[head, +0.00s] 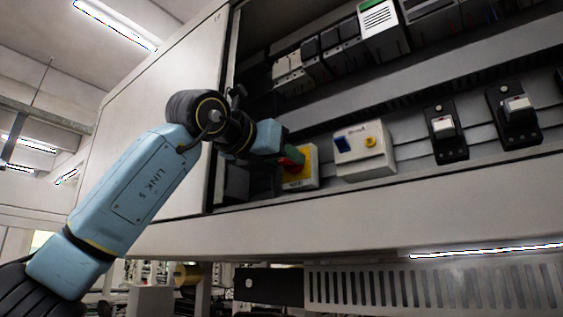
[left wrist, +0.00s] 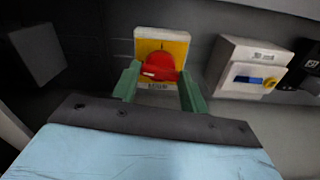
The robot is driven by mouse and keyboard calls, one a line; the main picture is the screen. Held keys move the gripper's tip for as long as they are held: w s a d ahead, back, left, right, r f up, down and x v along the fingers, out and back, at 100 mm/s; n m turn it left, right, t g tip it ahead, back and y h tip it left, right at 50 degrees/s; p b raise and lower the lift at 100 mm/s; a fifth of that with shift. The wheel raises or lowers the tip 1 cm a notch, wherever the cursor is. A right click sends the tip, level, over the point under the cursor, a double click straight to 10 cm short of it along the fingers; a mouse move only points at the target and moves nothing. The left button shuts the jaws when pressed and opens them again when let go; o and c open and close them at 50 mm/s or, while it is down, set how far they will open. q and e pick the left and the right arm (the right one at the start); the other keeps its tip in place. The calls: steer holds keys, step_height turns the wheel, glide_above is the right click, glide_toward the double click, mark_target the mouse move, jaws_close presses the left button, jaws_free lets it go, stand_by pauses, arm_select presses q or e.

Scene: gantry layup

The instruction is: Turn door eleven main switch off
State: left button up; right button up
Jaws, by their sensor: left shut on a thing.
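The main switch is a red rotary handle (left wrist: 158,66) on a yellow plate (left wrist: 177,43) with a pale frame, low in the open cabinet. In the head view its yellow plate (head: 311,168) shows beside my gripper, and the handle is mostly hidden. My left gripper (head: 291,153) reaches in from the left. In the left wrist view its green fingers (left wrist: 159,72) stand on both sides of the handle, shut on it. The handle's grip lies nearly level across the plate. The label under it is too blurred to read. My right gripper is not in view.
A pale box (head: 364,151) with a blue switch and a yellow knob sits just right of the main switch. Two black switch units (head: 447,146) (head: 515,119) are further right. Breakers (head: 317,55) line the upper row. The cabinet's left wall (head: 165,130) is close to my arm.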

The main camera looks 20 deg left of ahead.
arm_select(q)
steer(key=shift+n, duration=0.7)
steer(key=o, duration=1)
steer(key=shift+s, duration=0.1)
steer(key=shift+b+v, duration=2.05)
steer(key=shift+v, duration=4.6)
